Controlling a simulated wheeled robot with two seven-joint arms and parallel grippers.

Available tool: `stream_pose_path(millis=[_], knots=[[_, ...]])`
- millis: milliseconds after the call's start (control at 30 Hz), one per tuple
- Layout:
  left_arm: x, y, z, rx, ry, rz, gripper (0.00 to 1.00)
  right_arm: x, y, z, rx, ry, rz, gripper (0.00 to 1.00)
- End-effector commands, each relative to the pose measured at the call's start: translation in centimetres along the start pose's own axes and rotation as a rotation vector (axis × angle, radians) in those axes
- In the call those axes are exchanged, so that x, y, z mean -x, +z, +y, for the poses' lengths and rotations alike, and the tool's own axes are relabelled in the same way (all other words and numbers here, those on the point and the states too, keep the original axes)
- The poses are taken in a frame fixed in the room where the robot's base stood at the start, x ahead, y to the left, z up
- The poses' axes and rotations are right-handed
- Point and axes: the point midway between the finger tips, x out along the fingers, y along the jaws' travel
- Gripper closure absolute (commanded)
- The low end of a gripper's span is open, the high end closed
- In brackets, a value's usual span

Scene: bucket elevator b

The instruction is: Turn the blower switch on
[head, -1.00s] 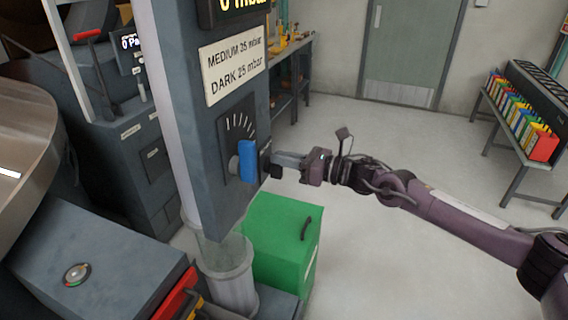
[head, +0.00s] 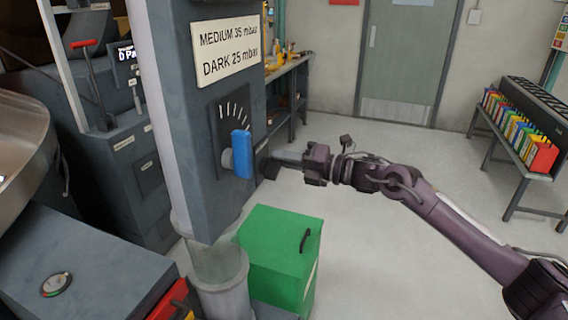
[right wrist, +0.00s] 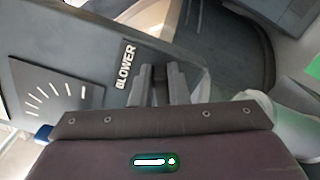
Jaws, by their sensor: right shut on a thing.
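The blower switch (right wrist: 158,72) is a small dark part beside the white BLOWER label (right wrist: 125,65) in the right wrist view. My right gripper (right wrist: 160,84) is shut on it, with the two grey fingers on either side. My left gripper is not in view.
A blue-handled knob (head: 241,154) with a tick scale is on the column's front face, close left of the gripper. A green box (head: 280,250) stands below the gripper. A bookshelf bench (head: 520,130) stands at the right. The floor between is clear.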

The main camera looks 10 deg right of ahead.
Motion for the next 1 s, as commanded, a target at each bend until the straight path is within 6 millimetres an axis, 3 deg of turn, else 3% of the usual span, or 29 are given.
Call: stream_pose_path(millis=[500,1000], knots=[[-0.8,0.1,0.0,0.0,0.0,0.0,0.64,0.0,-0.2,-1.1,-0.389,0.0,-0.002,1.0],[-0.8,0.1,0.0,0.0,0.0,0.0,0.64,0.0,-0.3,-1.3,-0.495,-0.001,-0.002,1.0]])
